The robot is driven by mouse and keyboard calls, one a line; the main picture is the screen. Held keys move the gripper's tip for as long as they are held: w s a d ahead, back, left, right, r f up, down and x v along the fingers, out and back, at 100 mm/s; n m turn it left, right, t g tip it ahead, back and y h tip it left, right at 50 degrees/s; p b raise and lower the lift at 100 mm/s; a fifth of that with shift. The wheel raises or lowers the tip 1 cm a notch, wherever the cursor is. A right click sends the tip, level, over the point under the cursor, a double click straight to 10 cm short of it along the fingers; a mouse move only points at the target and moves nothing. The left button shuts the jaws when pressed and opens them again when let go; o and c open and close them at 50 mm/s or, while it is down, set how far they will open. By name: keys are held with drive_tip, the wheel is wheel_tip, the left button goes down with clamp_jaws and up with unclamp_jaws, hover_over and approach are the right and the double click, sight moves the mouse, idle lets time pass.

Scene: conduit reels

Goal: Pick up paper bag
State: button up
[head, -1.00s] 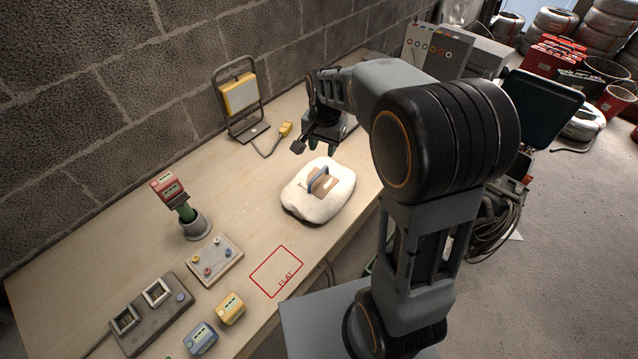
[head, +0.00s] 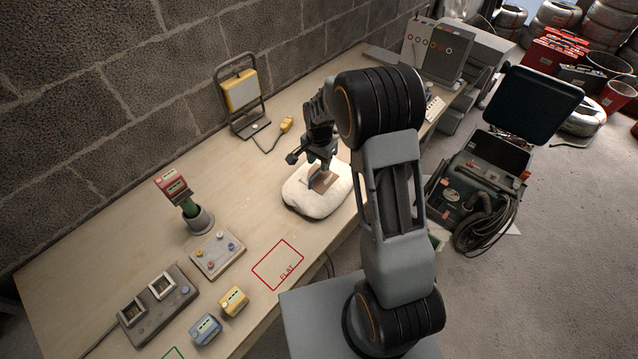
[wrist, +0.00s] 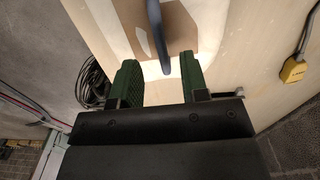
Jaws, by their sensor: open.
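The paper bag (head: 312,204) is a squat, rounded whitish bag lying on the bench, with a brown patch and a blue-grey handle (head: 310,182) on top. My gripper (head: 319,164) is directly over the bag, pointing down, and partly covers its top. In the wrist view my gripper (wrist: 156,66) has its two green fingers apart, with nothing clamped. The handle (wrist: 156,32) appears between the fingers there, with the brown patch (wrist: 181,22) behind it. I cannot tell whether the fingertips reach down past the handle.
A work lamp (head: 241,92) with a yellow plug (head: 287,124) stands behind the bag, near the block wall. A cup with a red-topped tool (head: 198,219) and a board with knobs (head: 217,254) are to the left. The red FLAT outline (head: 278,265) is empty.

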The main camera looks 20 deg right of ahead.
sight(319, 169)
drive_tip(key=shift+w+f+p, duration=0.1)
drive_tip(key=shift+f+p, duration=0.6)
drive_tip(key=shift+f, duration=1.85)
drive_tip(key=shift+c, duration=0.5)
clamp_jaws()
